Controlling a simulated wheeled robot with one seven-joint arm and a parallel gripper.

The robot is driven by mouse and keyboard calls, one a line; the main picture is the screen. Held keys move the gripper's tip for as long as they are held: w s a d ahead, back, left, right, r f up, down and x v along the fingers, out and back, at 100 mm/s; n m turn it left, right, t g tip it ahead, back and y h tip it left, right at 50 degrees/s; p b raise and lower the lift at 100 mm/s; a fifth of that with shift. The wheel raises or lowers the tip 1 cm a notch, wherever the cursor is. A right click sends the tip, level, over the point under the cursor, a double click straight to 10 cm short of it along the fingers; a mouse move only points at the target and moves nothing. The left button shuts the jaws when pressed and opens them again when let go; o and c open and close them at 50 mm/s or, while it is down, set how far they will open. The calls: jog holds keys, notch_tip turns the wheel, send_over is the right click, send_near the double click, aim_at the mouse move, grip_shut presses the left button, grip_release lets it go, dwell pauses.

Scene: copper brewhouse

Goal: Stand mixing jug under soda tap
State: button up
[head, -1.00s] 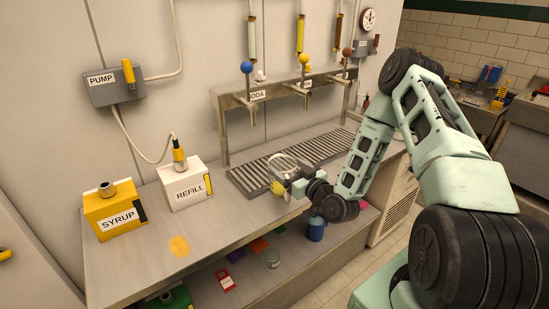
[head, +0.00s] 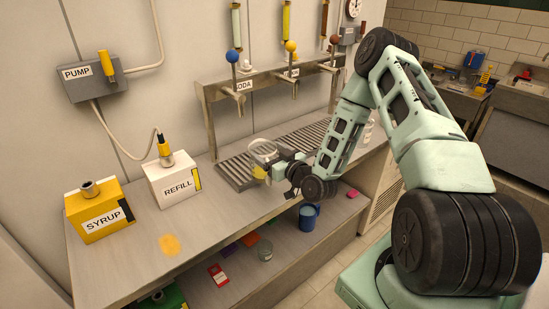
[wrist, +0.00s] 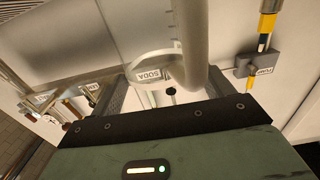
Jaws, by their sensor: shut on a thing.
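The clear mixing jug (head: 263,148) looks upright, with yellow at its bottom. My gripper (head: 276,166) is shut on it from the right. The jug shows over the front part of the slatted drip tray (head: 232,173); whether it touches the tray I cannot tell. The soda tap (head: 240,100), with a blue ball on its lever and a SODA label, is behind and above the jug, a little to the left. The jug is in front of the spout, not clearly beneath it. In the wrist view, a grey curved bar (wrist: 195,45) passes between my fingers, beside the SODA label (wrist: 152,76).
Yellow-ball (head: 291,47) and brown-ball (head: 334,40) taps stand to the right on the same rack. The syrup box (head: 92,212) and refill box (head: 172,180) stand left on the counter, near an orange patch (head: 169,245). A blue mug (head: 309,217) is on the shelf below.

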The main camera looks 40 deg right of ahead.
aim_at(255, 147)
jog(key=w+b, duration=0.3)
jog(key=w, duration=0.8)
jog(key=shift+w+a+b, duration=0.15)
jog(key=shift+a+b, duration=0.05)
jog(key=shift+b, duration=0.65)
dwell(1.0)
jog(key=shift+f+b, duration=0.9)
jog(key=shift+f, duration=0.05)
dwell(0.8)
jog(key=o, duration=1.3)
jog(key=shift+s+d+b, duration=0.1)
jog(key=shift+s+b, duration=0.3)
jog(key=shift+s, duration=2.6)
